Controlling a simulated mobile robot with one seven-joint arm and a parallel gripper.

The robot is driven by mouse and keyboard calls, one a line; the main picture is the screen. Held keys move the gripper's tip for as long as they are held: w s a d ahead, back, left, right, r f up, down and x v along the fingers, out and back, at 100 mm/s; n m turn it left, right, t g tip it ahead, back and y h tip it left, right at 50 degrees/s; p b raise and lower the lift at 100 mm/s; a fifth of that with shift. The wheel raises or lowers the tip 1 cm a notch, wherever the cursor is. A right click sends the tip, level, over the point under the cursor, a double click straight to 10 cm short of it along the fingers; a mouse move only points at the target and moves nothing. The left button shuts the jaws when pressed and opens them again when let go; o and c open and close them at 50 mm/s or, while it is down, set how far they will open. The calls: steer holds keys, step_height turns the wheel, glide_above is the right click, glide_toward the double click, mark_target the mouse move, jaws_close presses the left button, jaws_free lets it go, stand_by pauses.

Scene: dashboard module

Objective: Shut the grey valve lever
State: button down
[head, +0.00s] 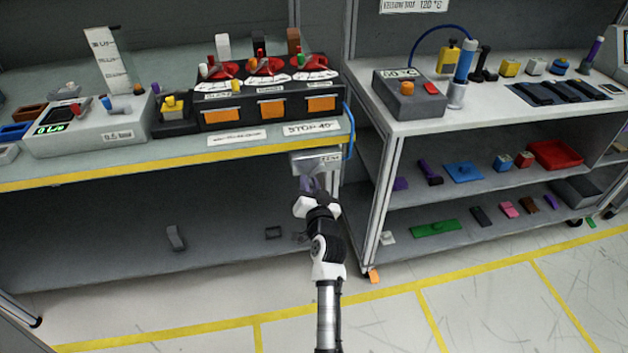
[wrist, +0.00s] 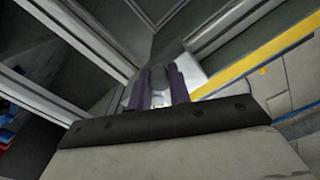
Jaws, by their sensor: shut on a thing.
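My gripper (head: 310,184) is below the front edge of the left workbench, at a small pale valve housing (head: 316,159) with a label. In the wrist view my two dark purple fingers are closed on either side of the grey valve lever (wrist: 158,80). A pale part of the housing also shows behind the fingers in the wrist view (wrist: 196,74). In the head view the lever is mostly hidden by my gripper, and its exact angle cannot be told.
The workbench edge with its yellow stripe (head: 150,168) runs just above my gripper. A blue hose (head: 350,130) hangs close on the right, and the shelf rack's upright (head: 383,195) stands beyond it. Open space lies under the bench to the left.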

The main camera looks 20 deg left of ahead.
mark_target(302, 167)
steer(key=m+p, duration=0.1)
steer(key=r+m+p, duration=0.1)
steer(key=m, duration=0.1)
steer(key=a+r+m+p, duration=0.1)
steer(key=p, duration=0.1)
steer(key=shift+s+r+m, duration=0.15)
steer(key=shift+s+m, duration=0.15)
steer(key=shift+a+r+m+p, duration=0.1)
steer(key=shift+r+m+p, duration=0.25)
steer(key=shift+m+p, duration=0.55)
steer(key=shift+r+m+p, duration=0.35)
steer(key=shift+m+p, duration=0.35)
steer(key=shift+m, duration=0.3)
steer(key=c, duration=1.3)
jaws_free()
steer(key=shift+s+f, duration=0.1)
steer(key=shift+s, duration=0.05)
